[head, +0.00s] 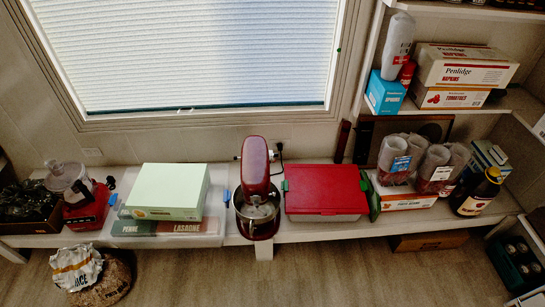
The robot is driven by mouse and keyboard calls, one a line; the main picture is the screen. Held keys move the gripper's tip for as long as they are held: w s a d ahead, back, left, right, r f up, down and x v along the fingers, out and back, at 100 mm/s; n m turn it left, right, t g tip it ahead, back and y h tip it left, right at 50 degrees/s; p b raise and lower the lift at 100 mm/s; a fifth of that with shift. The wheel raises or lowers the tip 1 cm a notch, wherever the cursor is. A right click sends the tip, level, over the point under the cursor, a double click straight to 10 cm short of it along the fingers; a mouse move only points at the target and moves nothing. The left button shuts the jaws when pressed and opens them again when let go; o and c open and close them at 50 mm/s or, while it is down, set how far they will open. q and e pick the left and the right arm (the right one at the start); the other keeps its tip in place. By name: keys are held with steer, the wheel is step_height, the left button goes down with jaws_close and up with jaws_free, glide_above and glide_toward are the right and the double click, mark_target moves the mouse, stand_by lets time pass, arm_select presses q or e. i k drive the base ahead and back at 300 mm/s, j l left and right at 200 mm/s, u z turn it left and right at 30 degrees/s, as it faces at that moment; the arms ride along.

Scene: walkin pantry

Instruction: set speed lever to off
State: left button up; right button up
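A red stand mixer (255,170) stands on the white low bench (275,233), below the window. Its head points toward me, over a metal bowl (257,215). A small dark knob or lever (237,157) sticks out at the left of the mixer's head. Another small part (273,154) shows at its right side. Both are too small to tell which one is the speed lever or how it is set. Neither of my grippers is in view.
A pale green box (168,190) on pasta boxes stands left of the mixer, and a red-lidded container (325,188) close to its right. A food processor (80,195) is farther left. A bag (90,275) sits on the floor, which is clear in front of the mixer.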

mark_target(276, 154)
steer(key=i+u, duration=0.3)
steer(key=i, duration=0.25)
steer(key=i+l+u, duration=0.3)
steer(key=i, duration=0.2)
